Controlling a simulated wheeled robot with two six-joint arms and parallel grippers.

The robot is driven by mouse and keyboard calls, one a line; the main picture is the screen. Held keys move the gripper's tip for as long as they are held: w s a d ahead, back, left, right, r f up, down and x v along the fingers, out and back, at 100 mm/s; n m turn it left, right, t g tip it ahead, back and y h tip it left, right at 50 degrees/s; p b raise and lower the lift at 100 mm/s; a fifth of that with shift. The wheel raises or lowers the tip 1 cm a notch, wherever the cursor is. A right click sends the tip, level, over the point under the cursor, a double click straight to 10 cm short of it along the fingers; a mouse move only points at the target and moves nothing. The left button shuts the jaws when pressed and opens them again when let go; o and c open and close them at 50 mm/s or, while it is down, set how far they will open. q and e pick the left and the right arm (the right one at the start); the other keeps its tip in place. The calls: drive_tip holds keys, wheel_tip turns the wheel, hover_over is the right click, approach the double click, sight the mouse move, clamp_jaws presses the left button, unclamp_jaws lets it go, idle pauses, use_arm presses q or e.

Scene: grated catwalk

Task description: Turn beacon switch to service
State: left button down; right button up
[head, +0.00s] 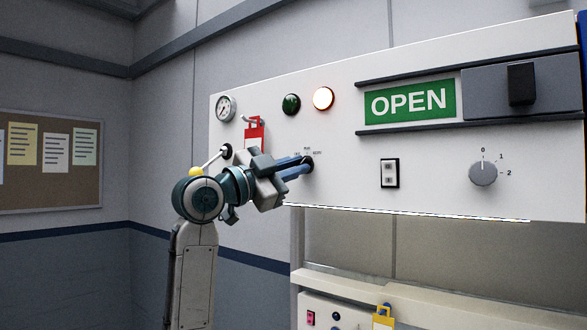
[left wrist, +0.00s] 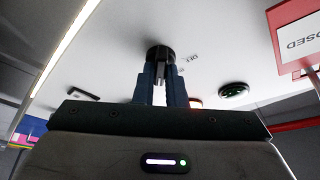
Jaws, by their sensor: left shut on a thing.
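The beacon switch is a small black rotary knob (head: 307,163) on the white panel (head: 340,130), with tiny labels above it that are too small to read well. My left gripper (head: 304,165) comes in from the left with its blue fingers shut on this knob. In the left wrist view the black knob (left wrist: 160,54) sits between the two finger ends of my left gripper (left wrist: 160,72). Which label the knob points to is hidden by the fingers. My right gripper is in neither view.
A red tag (head: 254,133) hangs just above my left gripper. A lever with a yellow ball (head: 196,171) is close by my arm. A gauge (head: 226,108), a dark green lamp (head: 291,104), a lit red lamp (head: 323,98), an OPEN sign (head: 409,102), a rocker switch (head: 390,173) and a grey dial (head: 483,173) share the panel.

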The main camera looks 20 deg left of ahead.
use_arm(q)
drive_tip(key=c, duration=1.5)
unclamp_jaws()
drive_tip(key=b+v, duration=0.6)
drive_tip(key=v, duration=0.5)
drive_tip(key=shift+w, duration=0.1)
